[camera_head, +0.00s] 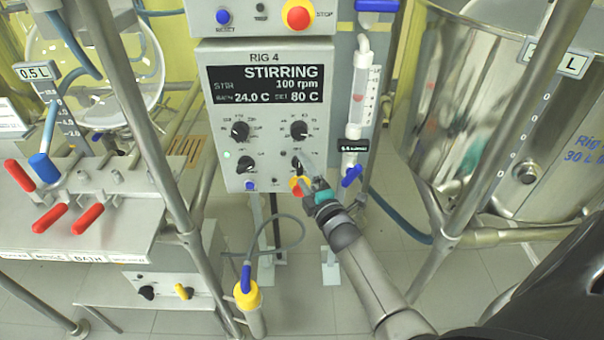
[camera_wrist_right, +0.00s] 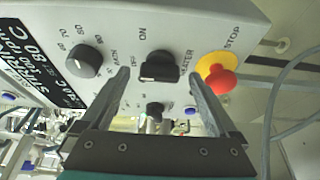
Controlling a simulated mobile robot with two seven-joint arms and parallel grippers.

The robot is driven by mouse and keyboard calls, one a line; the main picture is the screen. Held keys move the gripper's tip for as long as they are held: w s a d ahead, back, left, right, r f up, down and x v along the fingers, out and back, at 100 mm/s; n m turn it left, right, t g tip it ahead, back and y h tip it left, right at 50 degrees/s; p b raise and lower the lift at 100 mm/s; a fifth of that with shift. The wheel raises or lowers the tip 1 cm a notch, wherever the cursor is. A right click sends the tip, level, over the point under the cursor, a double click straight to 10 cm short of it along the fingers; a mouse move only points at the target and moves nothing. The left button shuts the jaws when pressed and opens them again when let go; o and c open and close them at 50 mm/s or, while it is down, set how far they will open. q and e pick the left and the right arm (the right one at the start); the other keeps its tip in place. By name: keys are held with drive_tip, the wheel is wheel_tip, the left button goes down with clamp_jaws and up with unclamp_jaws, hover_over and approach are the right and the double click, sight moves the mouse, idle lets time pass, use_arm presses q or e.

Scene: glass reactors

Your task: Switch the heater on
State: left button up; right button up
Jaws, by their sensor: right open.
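The heater switch is a black knob (camera_wrist_right: 160,68) on the grey Rig 4 control panel, with ON and HEATER lettering beside it in the right wrist view. In the head view the switch (camera_head: 298,161) is partly covered by my gripper. My right gripper (camera_wrist_right: 160,78) is open, with its fingers on either side of the knob; I cannot tell whether they touch it. In the head view the right gripper (camera_head: 309,170) is at the panel's lower right. My left gripper is out of view.
A red stop button on a yellow base (camera_wrist_right: 216,72) sits right beside the switch, close to one finger. Another black dial (camera_wrist_right: 84,61) is on the other side. A steel vessel (camera_head: 500,120) stands to the right, and a bench with red-handled valves (camera_head: 50,218) to the left.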

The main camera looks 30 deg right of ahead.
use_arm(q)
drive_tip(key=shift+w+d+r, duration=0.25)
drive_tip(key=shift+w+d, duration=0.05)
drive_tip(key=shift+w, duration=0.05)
use_arm(e)
drive_tip(key=shift+w+d, duration=0.1)
drive_tip(key=shift+w, duration=0.55)
drive_tip(key=c, duration=1.3)
drive_tip(key=shift+c, duration=0.4)
